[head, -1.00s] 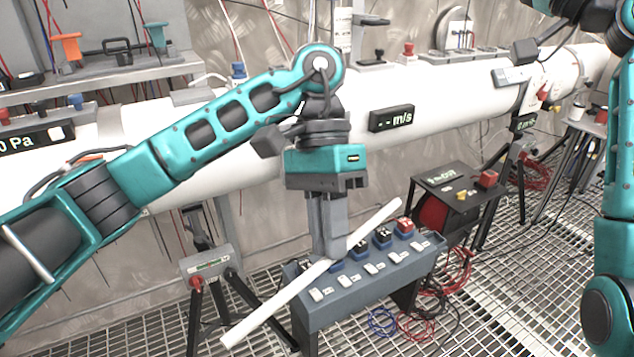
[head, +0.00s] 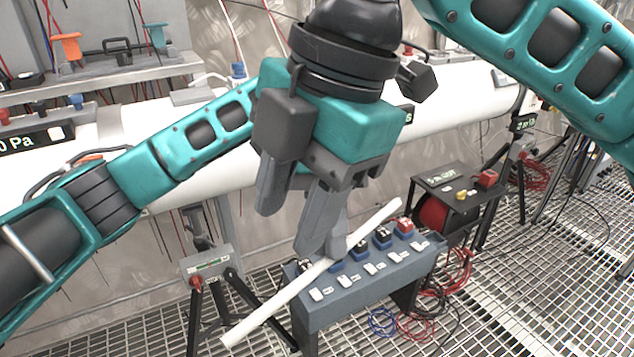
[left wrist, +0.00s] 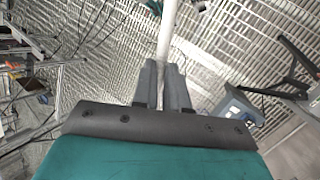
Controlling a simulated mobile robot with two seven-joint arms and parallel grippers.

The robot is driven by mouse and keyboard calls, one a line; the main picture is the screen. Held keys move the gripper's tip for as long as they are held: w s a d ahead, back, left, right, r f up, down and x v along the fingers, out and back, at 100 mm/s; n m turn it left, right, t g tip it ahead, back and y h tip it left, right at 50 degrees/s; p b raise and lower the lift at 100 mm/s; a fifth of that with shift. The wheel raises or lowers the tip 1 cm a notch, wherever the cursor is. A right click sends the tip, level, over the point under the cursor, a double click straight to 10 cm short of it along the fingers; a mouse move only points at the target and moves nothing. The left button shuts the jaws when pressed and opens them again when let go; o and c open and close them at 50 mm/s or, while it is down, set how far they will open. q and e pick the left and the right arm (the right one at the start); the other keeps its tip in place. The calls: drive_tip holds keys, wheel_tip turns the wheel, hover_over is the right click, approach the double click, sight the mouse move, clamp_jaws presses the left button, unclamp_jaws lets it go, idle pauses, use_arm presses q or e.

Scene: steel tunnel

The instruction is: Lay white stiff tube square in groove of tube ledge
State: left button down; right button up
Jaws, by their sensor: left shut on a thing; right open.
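The white stiff tube (head: 275,303) slants from low left to upper right in the head view, in front of and above a grey switch bench. In the left wrist view the tube (left wrist: 167,32) runs away from the left fingertips (left wrist: 163,66). I cannot make out a grooved tube ledge for certain.
The grey bench (head: 375,283) with several switches stands below the tube. A small tripod box (head: 207,263) stands to its left, a black table with a red reel (head: 452,190) to its right. A large white pipe (head: 468,107) runs behind. The floor is steel grating.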

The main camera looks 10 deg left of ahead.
sight(301, 277)
drive_tip(key=shift+n+t+h, duration=0.3)
drive_tip(key=shift+t+h, duration=0.4)
drive_tip(key=shift+t, duration=0.2)
drive_tip(key=w+f, duration=0.1)
drive_tip(key=f, duration=0.6)
drive_tip(key=w+f, duration=0.1)
drive_tip(key=f, duration=0.3)
drive_tip(key=shift+w+a, duration=0.1)
drive_tip(key=shift+w, duration=0.2)
clamp_jaws()
use_arm(q)
drive_tip(key=c, duration=1.1)
unclamp_jaws()
drive_tip(key=shift+r, duration=0.1)
